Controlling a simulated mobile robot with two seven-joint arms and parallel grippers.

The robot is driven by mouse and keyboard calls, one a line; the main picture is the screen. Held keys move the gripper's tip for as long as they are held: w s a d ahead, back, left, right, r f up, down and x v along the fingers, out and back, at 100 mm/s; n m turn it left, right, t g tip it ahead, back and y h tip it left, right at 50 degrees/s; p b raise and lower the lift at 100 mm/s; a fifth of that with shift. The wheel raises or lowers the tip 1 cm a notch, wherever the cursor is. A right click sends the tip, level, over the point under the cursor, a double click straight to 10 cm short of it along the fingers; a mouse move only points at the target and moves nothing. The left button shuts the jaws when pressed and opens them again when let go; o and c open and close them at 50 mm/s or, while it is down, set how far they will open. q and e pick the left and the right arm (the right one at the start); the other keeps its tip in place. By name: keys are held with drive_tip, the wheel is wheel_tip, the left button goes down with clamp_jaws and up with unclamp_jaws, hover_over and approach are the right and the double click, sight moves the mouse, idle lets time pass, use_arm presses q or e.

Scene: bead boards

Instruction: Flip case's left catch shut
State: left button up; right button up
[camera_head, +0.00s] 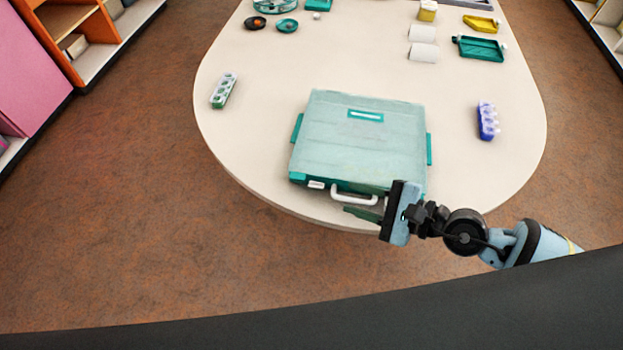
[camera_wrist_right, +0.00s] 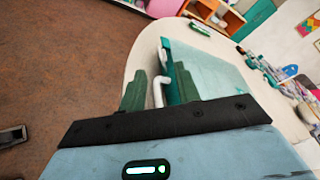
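The teal case (camera_head: 360,140) lies on the table near its front edge, lid down. Its left catch (camera_head: 316,185) is a small white piece at the front edge, left of the white handle (camera_head: 354,197); I cannot tell how far it is turned. My right gripper (camera_head: 366,205) is at the case's front right, its green fingers pointing left near the handle. In the right wrist view its fingers (camera_wrist_right: 153,82) stand apart with nothing held, and the white handle (camera_wrist_right: 158,92) shows between them. The front right corner, where another catch could be, is hidden by my gripper. My left gripper is not in view.
A green-and-white bead strip (camera_head: 223,91) lies left of the case and a blue-purple one (camera_head: 487,121) to the right. Trays, dishes and white rolls stand at the back. Shelves stand beyond the table.

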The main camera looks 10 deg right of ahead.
sight(317, 184)
drive_tip(key=shift+w+d+n, duration=0.15)
drive_tip(key=shift+w+n, duration=0.1)
drive_tip(key=shift+n, duration=0.35)
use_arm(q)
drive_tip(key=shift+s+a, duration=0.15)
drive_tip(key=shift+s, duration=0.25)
use_arm(e)
drive_tip(key=shift+w+a, duration=0.15)
drive_tip(key=shift+a, duration=0.15)
drive_tip(key=p+x, duration=0.1)
drive_tip(key=x, duration=0.4)
drive_tip(key=shift+w+a+f, duration=0.15)
drive_tip(key=shift+w+a, duration=0.1)
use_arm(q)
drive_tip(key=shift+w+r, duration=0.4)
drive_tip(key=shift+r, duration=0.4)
use_arm(e)
drive_tip(key=shift+w+a+f, duration=0.25)
drive_tip(key=shift+w+a, duration=0.1)
drive_tip(key=shift+a, duration=0.2)
drive_tip(key=shift+c, duration=0.2)
clamp_jaws()
